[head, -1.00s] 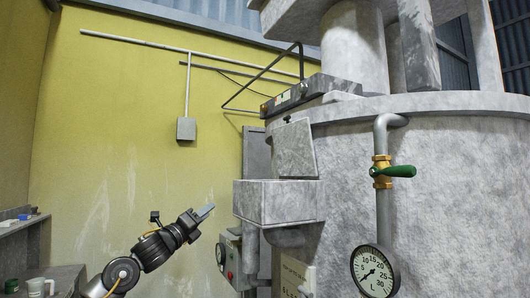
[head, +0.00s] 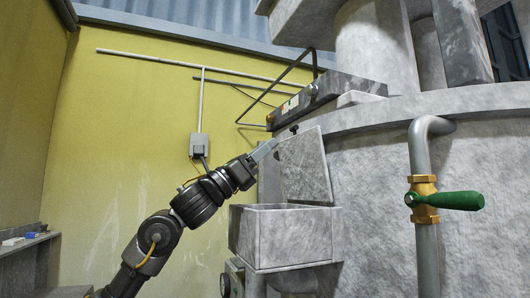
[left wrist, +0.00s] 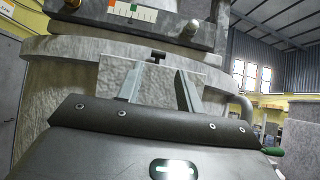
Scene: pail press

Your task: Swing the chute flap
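The chute flap (head: 305,167) is a grey mottled plate, leaning slightly, above the open-topped grey chute box (head: 292,238) on the side of the big press. A small dark knob (head: 294,129) sits at the flap's top edge. My left gripper (head: 274,145) is raised at the flap's upper left edge, close to the knob; I cannot tell whether it touches. In the left wrist view my left gripper (left wrist: 159,72) has its two fingers apart, with the flap (left wrist: 158,78) and knob (left wrist: 158,56) showing beyond and between them. My right gripper is out of view.
A pipe with a brass valve and green handle (head: 448,200) stands to the right on the press. A dark bar frame (head: 275,84) and a ledge unit (head: 325,98) are above the flap. The yellow wall behind has conduit and a grey box (head: 199,145).

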